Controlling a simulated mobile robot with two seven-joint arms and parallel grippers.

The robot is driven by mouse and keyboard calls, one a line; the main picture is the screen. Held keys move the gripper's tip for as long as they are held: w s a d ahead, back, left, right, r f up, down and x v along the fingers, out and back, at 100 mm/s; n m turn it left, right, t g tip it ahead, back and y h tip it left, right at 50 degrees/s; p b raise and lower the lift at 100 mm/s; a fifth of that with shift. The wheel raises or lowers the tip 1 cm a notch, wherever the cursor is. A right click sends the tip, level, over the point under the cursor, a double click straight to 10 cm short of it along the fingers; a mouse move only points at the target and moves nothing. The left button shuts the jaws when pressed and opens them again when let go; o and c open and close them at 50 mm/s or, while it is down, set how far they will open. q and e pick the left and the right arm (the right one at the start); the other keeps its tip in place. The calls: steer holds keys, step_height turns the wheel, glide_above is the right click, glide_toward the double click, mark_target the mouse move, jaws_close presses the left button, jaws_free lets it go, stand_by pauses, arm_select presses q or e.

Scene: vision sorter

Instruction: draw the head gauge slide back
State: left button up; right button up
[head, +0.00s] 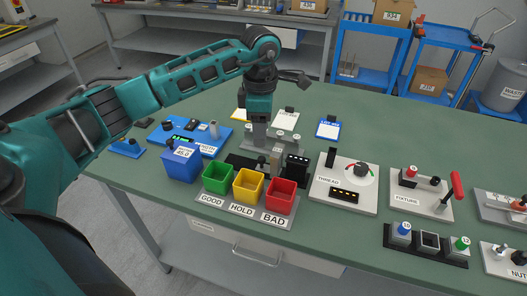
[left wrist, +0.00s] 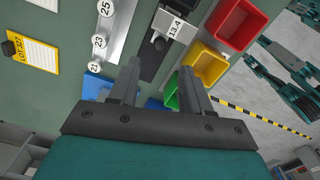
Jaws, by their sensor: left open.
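The gauge I take as the head gauge is a black base (head: 238,163) behind the bins, with a black block on its right end; in the left wrist view its black rail (left wrist: 151,66) shows near a "13.4" readout (left wrist: 175,30). Its slide looks like a grey metal block (head: 276,157), also in the left wrist view (left wrist: 160,40) with a dark knob. My left gripper (head: 260,145) points down just above and behind the gauge. In the left wrist view its fingers (left wrist: 160,72) are apart, with nothing between them, short of the slide. The right gripper is out of view.
Green (head: 217,179), yellow (head: 248,187) and red bins (head: 281,196) stand in front, a blue box (head: 181,163) to their left. A grey strip marked 21, 23, 25 (left wrist: 99,42) lies behind the gauge. The thread panel (head: 325,193) is right.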

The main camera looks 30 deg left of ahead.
mark_target(262, 158)
arm_select(q)
step_height(262, 158, down, 8)
steer(key=shift+d+r, duration=0.1)
steer(key=shift+c, duration=0.2)
jaws_close()
stand_by(0.4)
